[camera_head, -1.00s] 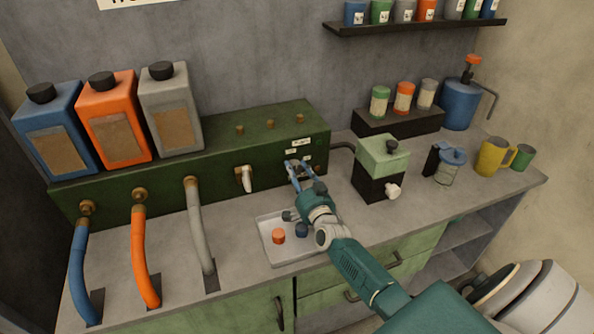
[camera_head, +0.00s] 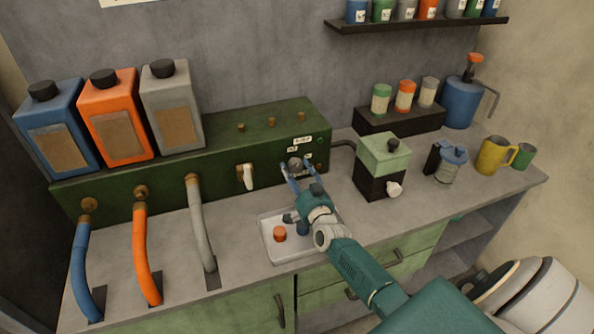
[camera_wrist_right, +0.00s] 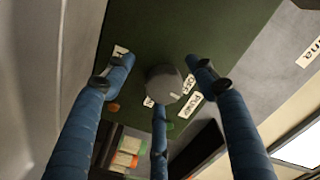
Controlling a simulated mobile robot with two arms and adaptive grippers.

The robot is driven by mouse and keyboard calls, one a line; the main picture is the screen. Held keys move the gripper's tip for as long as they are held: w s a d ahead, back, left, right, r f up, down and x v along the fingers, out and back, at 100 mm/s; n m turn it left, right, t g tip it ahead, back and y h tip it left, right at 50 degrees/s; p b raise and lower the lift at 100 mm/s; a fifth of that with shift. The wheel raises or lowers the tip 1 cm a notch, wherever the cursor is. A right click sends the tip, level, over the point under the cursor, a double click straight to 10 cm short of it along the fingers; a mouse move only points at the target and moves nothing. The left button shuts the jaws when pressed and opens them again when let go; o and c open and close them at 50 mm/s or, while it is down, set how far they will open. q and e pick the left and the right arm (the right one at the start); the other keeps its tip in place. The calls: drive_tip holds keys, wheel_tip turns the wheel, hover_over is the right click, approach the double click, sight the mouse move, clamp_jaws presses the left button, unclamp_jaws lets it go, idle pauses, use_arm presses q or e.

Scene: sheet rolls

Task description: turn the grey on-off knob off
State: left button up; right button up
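The round grey knob (camera_head: 295,163) is on the front of the green machine box (camera_head: 262,138), near its right end. My right gripper (camera_head: 295,172) is in front of it with its blue fingers spread. In the right wrist view the grey knob (camera_wrist_right: 163,83) shows between the three spread fingertips of the right gripper (camera_wrist_right: 160,80), with gaps at its left and right sides. A lower finger overlaps the knob's lower edge in the picture; I cannot tell whether it touches. White labels, one reading OFF (camera_wrist_right: 188,84), are beside the knob. My left gripper is not in view.
A shallow tray (camera_head: 265,225) with an orange and a blue cap lies under my right gripper. A white lever (camera_head: 248,177) and a grey hose (camera_head: 200,225) are to the left. A green and black box (camera_head: 382,165) stands to the right.

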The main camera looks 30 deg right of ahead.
drive_tip(key=shift+d+r, duration=0.1)
drive_tip(key=shift+r, duration=0.15)
drive_tip(key=shift+s, duration=0.1)
drive_tip(key=v, duration=1.1)
drive_tip(key=shift+s+f, duration=0.1)
drive_tip(key=shift+s, duration=0.3)
